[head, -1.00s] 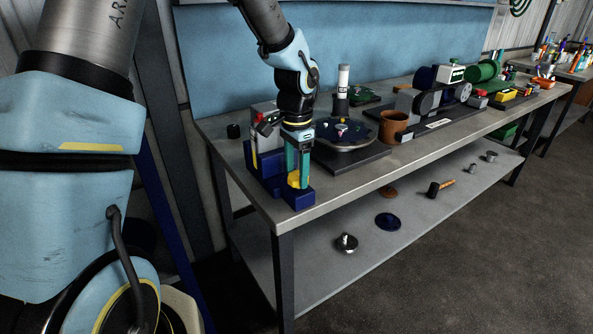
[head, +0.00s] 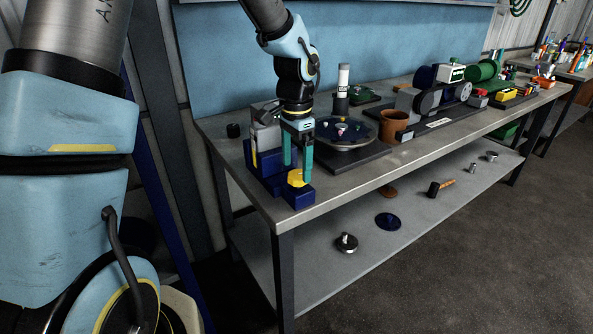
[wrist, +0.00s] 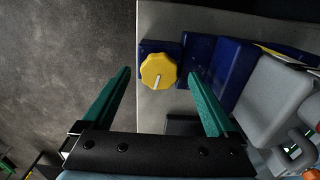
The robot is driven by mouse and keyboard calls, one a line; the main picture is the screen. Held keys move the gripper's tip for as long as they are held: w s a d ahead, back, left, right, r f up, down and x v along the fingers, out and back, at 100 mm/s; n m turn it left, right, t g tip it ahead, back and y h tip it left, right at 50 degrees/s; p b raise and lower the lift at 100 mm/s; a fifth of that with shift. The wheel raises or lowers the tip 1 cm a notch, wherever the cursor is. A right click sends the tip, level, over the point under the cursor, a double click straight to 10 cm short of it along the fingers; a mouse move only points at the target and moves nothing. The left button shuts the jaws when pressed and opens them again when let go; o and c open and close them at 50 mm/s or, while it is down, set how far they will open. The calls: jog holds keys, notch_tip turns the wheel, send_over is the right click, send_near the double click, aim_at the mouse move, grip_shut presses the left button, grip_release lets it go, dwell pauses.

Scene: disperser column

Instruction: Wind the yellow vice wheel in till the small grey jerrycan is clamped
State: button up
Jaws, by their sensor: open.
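The yellow vice wheel (head: 296,178) is on the front of the blue vice (head: 299,196) at the bench's near left corner. It also shows in the wrist view (wrist: 158,71), with a white mark pointing down. My gripper (head: 298,172) is open around the wheel's place, and in the wrist view its teal fingers (wrist: 160,75) stand on either side of the wheel, with gaps. The small grey jerrycan (wrist: 270,92) stands in the vice behind the wheel. In the head view the jerrycan (head: 266,136) is partly hidden by my arm. Jaw contact with it cannot be told.
A round dark turntable (head: 345,132) on a base stands right of the vice. An orange-brown pot (head: 393,125) and machinery fill the bench further right. The bench's front edge (head: 330,205) is close to the wheel, with open floor before it.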

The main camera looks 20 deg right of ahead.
aim_at(296, 175)
notch_tip(296, 175, up, 9)
jog(key=b, duration=0.1)
jog(key=shift+b, duration=0.35)
jog(key=shift+f, duration=0.1)
